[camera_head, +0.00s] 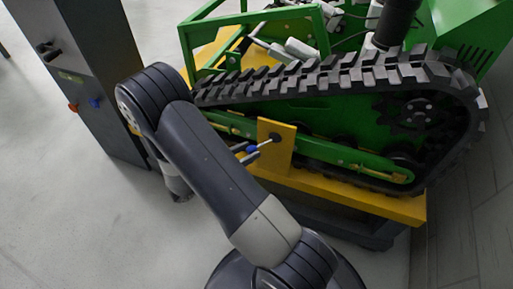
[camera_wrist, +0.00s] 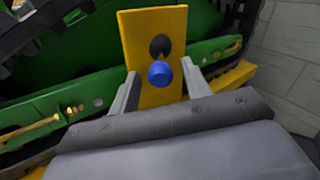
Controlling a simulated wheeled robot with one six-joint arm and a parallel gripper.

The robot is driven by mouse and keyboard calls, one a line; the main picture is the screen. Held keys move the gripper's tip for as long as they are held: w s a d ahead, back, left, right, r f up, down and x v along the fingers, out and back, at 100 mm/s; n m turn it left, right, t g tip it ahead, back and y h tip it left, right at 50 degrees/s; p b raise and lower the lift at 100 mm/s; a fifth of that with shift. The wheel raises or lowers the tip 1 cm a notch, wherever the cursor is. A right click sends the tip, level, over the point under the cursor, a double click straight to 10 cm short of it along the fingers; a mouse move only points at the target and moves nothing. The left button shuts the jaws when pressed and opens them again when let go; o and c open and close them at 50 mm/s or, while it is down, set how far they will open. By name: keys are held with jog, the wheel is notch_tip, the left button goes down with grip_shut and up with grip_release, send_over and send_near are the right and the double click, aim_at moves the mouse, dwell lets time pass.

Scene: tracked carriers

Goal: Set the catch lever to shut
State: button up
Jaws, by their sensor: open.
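The catch lever is a thin pale rod with a blue knob (camera_head: 251,149) on its end, coming out of a dark round pivot on a yellow plate (camera_head: 281,146). The plate stands on the side of the green tracked carrier (camera_head: 345,122). In the wrist view the blue knob (camera_wrist: 160,74) faces me, below the dark pivot (camera_wrist: 160,47). My gripper (camera_wrist: 159,88) is open, with one finger on each side of the knob. The fingers look apart from the knob; it shows near the fingertips in the head view too. The rod is mostly hidden behind the knob in the wrist view.
A black rubber track (camera_head: 340,75) runs above the plate. A yellow beam (camera_head: 360,197) lies below it. A dark grey cabinet (camera_head: 85,70) with red and blue knobs stands at the left. The floor (camera_head: 90,225) at the lower left is clear.

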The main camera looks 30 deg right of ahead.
aim_at(256, 147)
jog(key=shift+w+d, duration=0.1)
jog(key=shift+d, duration=1.85)
grip_shut()
